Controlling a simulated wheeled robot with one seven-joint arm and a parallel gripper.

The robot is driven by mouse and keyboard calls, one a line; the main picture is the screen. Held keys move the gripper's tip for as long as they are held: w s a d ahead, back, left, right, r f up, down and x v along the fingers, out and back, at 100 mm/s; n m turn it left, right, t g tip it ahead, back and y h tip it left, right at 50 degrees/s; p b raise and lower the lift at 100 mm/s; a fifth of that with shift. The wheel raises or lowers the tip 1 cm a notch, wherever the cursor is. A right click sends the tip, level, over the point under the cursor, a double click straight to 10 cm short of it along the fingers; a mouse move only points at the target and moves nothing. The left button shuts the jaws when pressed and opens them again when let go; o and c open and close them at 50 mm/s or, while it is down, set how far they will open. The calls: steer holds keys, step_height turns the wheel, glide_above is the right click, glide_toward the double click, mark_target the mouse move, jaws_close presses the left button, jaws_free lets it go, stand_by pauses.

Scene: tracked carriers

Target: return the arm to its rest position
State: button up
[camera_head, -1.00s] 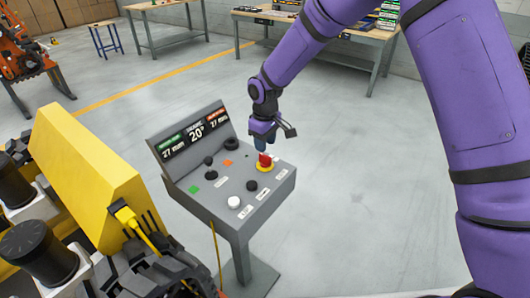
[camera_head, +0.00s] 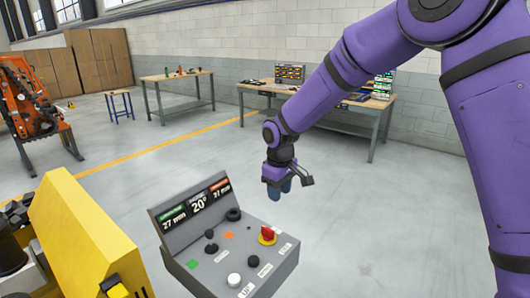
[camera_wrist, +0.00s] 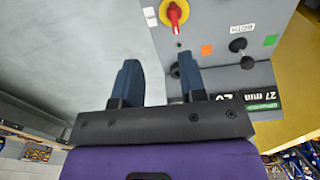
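My purple arm reaches in from the right in the head view. My gripper (camera_head: 279,190) points down in the air above the back right part of the grey control console (camera_head: 193,240), apart from it. In the wrist view its two dark blue fingers (camera_wrist: 158,80) stand apart with nothing between them. The red knob on a yellow base (camera_head: 267,235) sits on the console below the gripper. The same red knob (camera_wrist: 175,13) is beyond the fingertips in the wrist view.
A yellow machine (camera_head: 85,240) stands close on the left. Workbenches (camera_head: 177,78) stand along the back wall. The grey floor (camera_head: 390,215) right of the console is clear.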

steer(key=s+d+r+m+t, duration=0.1)
steer(key=s+d+r+m, duration=0.1)
steer(key=s+d+r, duration=0.55)
steer(key=s+d+r+m+t, duration=0.1)
steer(key=s+d+r+m, duration=0.1)
steer(key=s+d+r, duration=0.55)
steer(key=s+d+r+m+t, duration=0.1)
steer(key=s+d+r+m, duration=0.1)
steer(key=s+d, duration=0.3)
steer(key=s+d+r+m+t, duration=0.1)
steer(key=s+d+r+m, duration=0.2)
steer(key=s, duration=1)
step_height(320, 180, up, 2)
steer(key=d, duration=0.3)
steer(key=shift+s+m+t, duration=0.3)
steer(key=shift+t, duration=0.1)
